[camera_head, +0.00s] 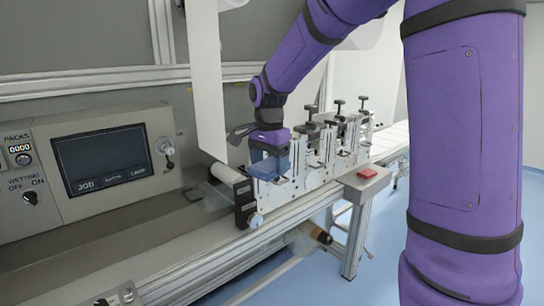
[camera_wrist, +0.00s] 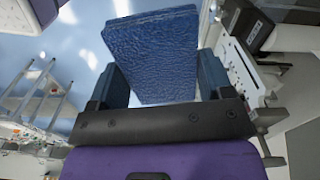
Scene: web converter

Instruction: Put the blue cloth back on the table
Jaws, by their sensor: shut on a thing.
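The blue cloth (camera_wrist: 152,58) is a folded, textured blue block in the wrist view, between the two fingers of my gripper (camera_wrist: 160,88). My gripper is shut on it. In the head view my gripper (camera_head: 270,150) reaches down beside the white plates of the machine, and the cloth (camera_head: 266,166) shows there as a small blue patch. I cannot tell in the head view whether the cloth touches the machine. No separate table that I can make out clearly is in view.
A converter with white plates and black knobs (camera_head: 338,124) runs to the right of my gripper. A grey box with a red button (camera_head: 367,172) stands at its front. A control panel with a dark screen (camera_head: 103,158) is at the left. A white web (camera_head: 206,75) hangs behind my arm.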

